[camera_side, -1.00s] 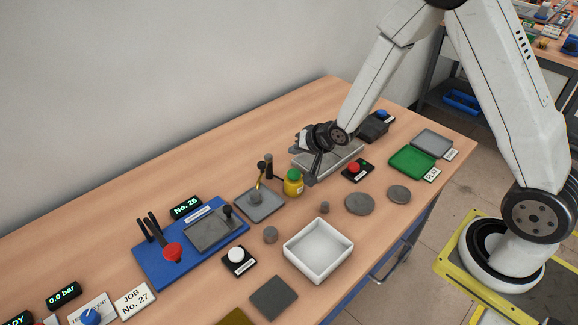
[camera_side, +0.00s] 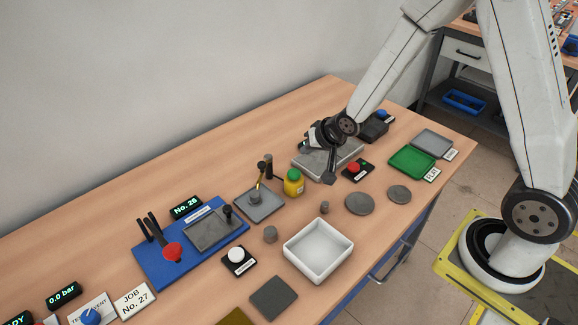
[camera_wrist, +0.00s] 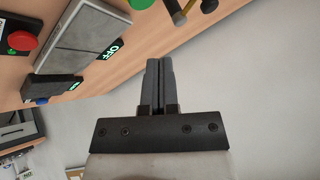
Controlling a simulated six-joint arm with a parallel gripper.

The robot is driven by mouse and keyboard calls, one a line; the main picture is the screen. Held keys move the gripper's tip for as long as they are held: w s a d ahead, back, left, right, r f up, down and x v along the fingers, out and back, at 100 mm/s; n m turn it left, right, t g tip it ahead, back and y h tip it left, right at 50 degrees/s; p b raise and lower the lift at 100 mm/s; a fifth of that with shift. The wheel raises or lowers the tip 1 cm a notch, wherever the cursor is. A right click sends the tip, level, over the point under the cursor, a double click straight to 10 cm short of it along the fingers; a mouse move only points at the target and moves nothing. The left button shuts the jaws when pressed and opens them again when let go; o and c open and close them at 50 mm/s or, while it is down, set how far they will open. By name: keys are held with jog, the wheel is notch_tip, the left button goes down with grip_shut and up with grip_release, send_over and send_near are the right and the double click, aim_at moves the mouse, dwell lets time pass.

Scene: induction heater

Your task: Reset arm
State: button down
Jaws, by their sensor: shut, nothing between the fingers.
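My gripper (camera_side: 330,177) hangs above the near side of the grey flat plate unit (camera_side: 306,162) in the side view, with nothing held. In the wrist view my gripper (camera_wrist: 159,62) shows its two fingers shut together, empty, in front of the plain wall and the table edge. The grey plate unit also shows at upper left in the wrist view (camera_wrist: 85,38), with a green OFF display (camera_wrist: 110,50) beside it.
A red button box (camera_side: 355,168) stands right of the gripper. A yellow bottle (camera_side: 293,184) stands to its left. A green tray (camera_side: 412,162), a grey tray (camera_side: 432,142), grey discs (camera_side: 360,203) and a white box (camera_side: 318,250) lie around. Bare table lies behind.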

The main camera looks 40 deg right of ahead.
jog(key=s+r+n+g, duration=0.2)
jog(key=s+n, duration=0.1)
jog(key=s, duration=0.5)
jog(key=s+r+n+g, duration=0.3)
jog(key=s, duration=0.5)
jog(key=shift+s+a, duration=0.15)
jog(key=shift+a, duration=0.2)
